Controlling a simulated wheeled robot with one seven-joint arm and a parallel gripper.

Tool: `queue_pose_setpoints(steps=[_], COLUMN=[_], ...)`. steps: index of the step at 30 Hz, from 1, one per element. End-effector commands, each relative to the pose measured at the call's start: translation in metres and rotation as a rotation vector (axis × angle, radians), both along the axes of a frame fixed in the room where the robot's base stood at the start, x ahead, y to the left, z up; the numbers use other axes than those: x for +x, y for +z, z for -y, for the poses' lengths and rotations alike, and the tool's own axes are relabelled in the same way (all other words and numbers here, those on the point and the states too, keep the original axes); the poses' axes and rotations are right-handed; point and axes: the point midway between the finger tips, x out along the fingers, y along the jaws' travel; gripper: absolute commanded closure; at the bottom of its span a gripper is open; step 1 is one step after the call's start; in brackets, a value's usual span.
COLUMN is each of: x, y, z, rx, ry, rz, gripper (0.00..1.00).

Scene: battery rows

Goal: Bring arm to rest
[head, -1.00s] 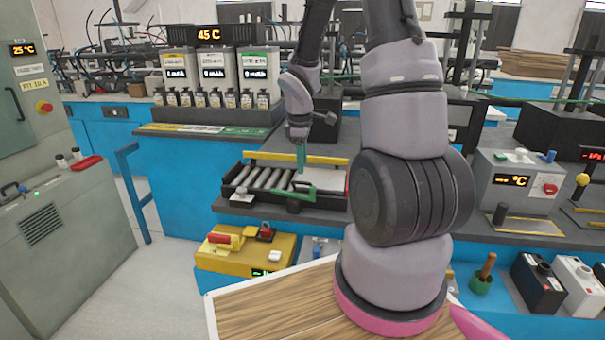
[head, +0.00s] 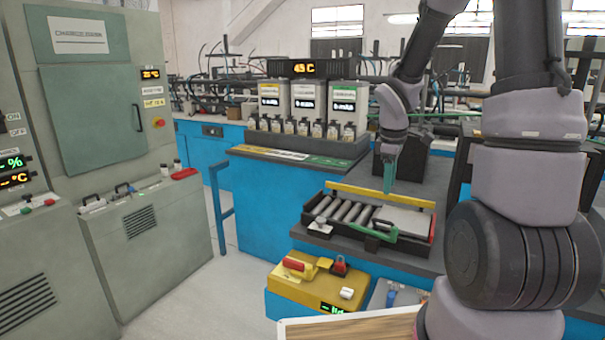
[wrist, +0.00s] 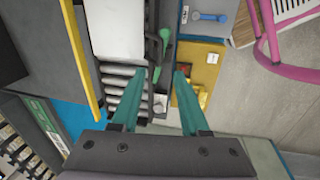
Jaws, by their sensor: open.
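My gripper (head: 389,178) has green fingers and hangs above the roller tray (head: 330,233) on the blue bench, fingers pointing down. In the wrist view the two green fingers (wrist: 160,75) are spread apart with nothing between them. The tray's metal rollers (head: 352,214), its white plate (head: 405,218) and its green handle (head: 375,233) lie below and beside the fingers. My arm comes down from the upper right of the head view and covers part of the bench.
A yellow box (head: 304,290) with red parts sits low in front of the tray. Grey cabinets (head: 145,245) stand at the left. Several small bottles (head: 303,128) line the bench at the back under a 45 C display (head: 306,68). Open floor (head: 205,300) lies between cabinets and bench.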

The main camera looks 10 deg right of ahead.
Motion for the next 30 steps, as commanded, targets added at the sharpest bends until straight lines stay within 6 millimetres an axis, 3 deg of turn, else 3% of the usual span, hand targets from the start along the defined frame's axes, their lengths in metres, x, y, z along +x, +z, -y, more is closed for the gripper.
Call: queue_pose_setpoints(steps=[5,15,24,30], x=[-0.018,-0.08,-0.145,-0.172], y=[0.052,0.145,0.201,0.218], z=[-0.006,-0.026,-0.051,-0.061], rx=[0.039,0.255,0.553,0.696], ry=[-0.202,-0.677,-1.026,-1.154], rz=[0.091,0.269,0.345,0.342], gripper=[0.55,0.55,0.55,0.55])
